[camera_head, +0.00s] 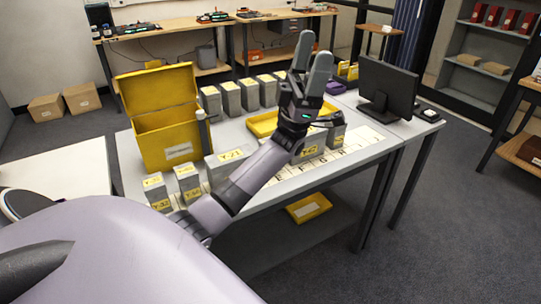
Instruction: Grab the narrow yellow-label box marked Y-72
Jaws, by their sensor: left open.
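My left gripper (311,58) is raised above the right half of the grey table, fingers pointing up, open and empty. Below it a grey box with a yellow label (310,152) stands partly hidden by my wrist; its label is too small to read surely. A grey box whose label looks like Y-71 or Y-21 (231,156) stands left of my forearm. Two narrow grey yellow-label boxes (155,190) and (188,182) stand at the front left corner; their marks look like Y-32 and Y-66. I cannot surely pick out Y-72. My right gripper is not in view.
A large open yellow box (165,125) stands at the table's left. Several grey boxes (230,97) line the back. A yellow tray (263,124) lies behind my arm, a monitor (387,88) at the right. A yellow bin (308,207) sits on the lower shelf.

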